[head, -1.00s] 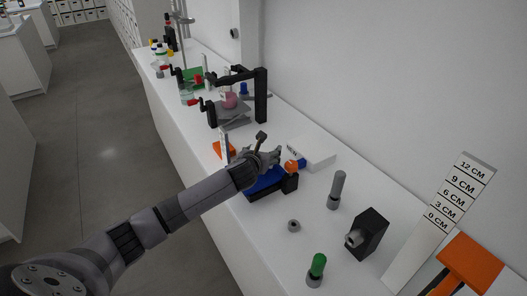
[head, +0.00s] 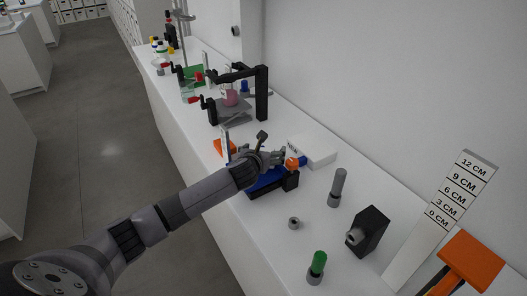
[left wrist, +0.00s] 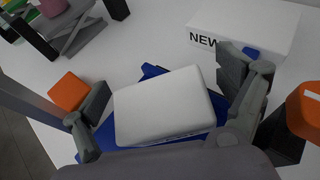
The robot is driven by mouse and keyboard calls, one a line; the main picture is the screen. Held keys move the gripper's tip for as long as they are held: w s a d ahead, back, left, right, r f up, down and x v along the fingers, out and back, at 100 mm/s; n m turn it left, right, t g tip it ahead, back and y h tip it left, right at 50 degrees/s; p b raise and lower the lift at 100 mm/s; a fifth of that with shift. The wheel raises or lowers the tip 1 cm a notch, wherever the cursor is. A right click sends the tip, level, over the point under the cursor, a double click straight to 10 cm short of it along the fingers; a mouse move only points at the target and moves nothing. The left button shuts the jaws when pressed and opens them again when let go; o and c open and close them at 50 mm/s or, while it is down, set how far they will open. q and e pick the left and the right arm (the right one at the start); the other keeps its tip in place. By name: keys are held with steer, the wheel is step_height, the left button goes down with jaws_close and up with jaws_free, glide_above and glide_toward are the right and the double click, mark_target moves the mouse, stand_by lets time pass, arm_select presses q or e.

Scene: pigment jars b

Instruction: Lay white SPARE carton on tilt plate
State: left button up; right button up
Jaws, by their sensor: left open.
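A white carton (left wrist: 165,106) lies flat on the blue tilt plate (left wrist: 95,138) in the left wrist view. Print on its near side is too small to read. My left gripper is open, with one finger on each side of the carton (left wrist: 168,112); a gap shows at the left finger, and contact at the right cannot be told. In the head view my left gripper (head: 268,152) is over the plate (head: 266,182) and hides the carton. My right gripper is not in view.
A larger white box marked NEW (left wrist: 245,28) stands just behind the plate. An orange knob (head: 292,163) is at the plate's right end, and an orange block (left wrist: 69,91) at its left. A black-framed stand (head: 262,95) is farther back. A grey cylinder (head: 338,185) stands to the right.

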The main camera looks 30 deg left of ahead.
arm_select(q)
steer(key=shift+r, duration=0.25)
steer(key=shift+s+r, duration=0.15)
steer(key=shift+s, duration=0.05)
steer(key=v, duration=1.1)
steer(key=shift+s+r+b, duration=0.2)
steer(key=shift+s+b, duration=0.1)
steer(key=shift+b, duration=0.15)
steer(key=shift+d, duration=0.1)
